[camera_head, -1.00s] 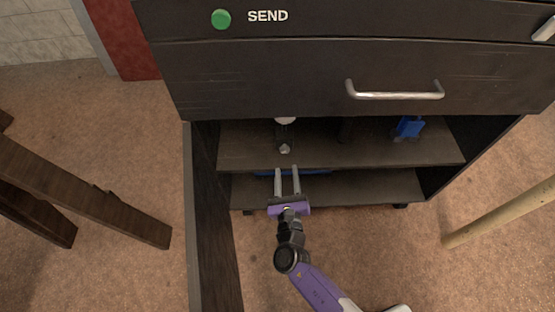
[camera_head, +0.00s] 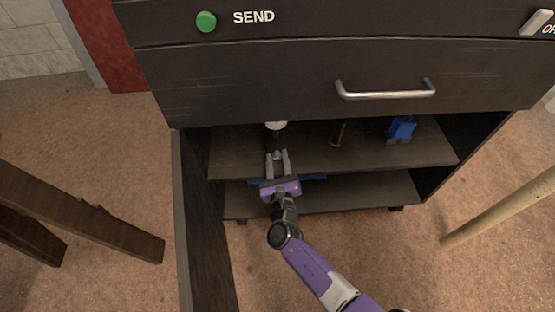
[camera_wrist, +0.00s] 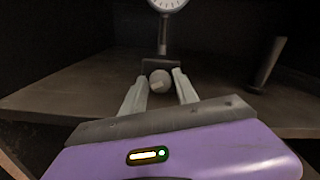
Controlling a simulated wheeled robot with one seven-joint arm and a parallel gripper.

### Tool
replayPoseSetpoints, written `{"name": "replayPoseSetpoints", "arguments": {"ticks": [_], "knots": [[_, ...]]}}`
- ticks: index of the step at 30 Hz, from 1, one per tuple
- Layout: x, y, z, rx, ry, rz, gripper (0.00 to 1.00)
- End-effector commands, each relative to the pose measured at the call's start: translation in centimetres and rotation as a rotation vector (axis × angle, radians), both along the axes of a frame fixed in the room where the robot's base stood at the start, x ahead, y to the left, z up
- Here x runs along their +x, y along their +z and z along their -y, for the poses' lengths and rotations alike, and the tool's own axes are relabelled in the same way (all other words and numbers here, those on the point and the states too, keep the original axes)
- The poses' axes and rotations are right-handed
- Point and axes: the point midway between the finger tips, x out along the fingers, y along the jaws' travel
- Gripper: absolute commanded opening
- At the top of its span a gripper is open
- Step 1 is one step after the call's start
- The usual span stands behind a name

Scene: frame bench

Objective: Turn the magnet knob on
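The magnet knob (camera_wrist: 160,81) is a small round grey knob with a pale bar across its face. It sits on the front of a dark base (camera_wrist: 158,66) below a white dial gauge on a post (camera_wrist: 165,30). In the head view the gauge stands on the upper shelf, its dial (camera_head: 276,125) partly hidden by the cabinet front. My gripper (camera_wrist: 159,76) is open, with one finger on each side of the knob. Gaps seem to show between knob and fingers; contact is not clear. In the head view my gripper (camera_head: 277,156) reaches in at the shelf.
A dark cylindrical post (camera_wrist: 269,65) stands on the shelf to the right, and a blue object (camera_head: 401,129) farther right. The drawer handle (camera_head: 386,91) juts out above. An open door panel (camera_head: 204,230) is at left. A lower shelf (camera_head: 350,196) lies beneath.

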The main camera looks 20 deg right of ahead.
Motion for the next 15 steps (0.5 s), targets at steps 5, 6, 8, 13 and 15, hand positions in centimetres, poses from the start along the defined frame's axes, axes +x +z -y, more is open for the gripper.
{"name": "replayPoseSetpoints", "arguments": {"ticks": [5,6,8,13,15], "knots": [[-0.02,0.0,-0.02,0.0,0.0,0.0,0.0],[-0.03,0.0,-0.02,0.0,0.0,0.0,0.0],[-0.03,-0.01,-0.02,0.001,0.0,0.0,0.0],[-0.04,-0.09,-0.01,0.019,0.0,0.006,0.0],[-0.04,-0.14,-0.01,0.04,-0.001,0.013,0.0]]}}
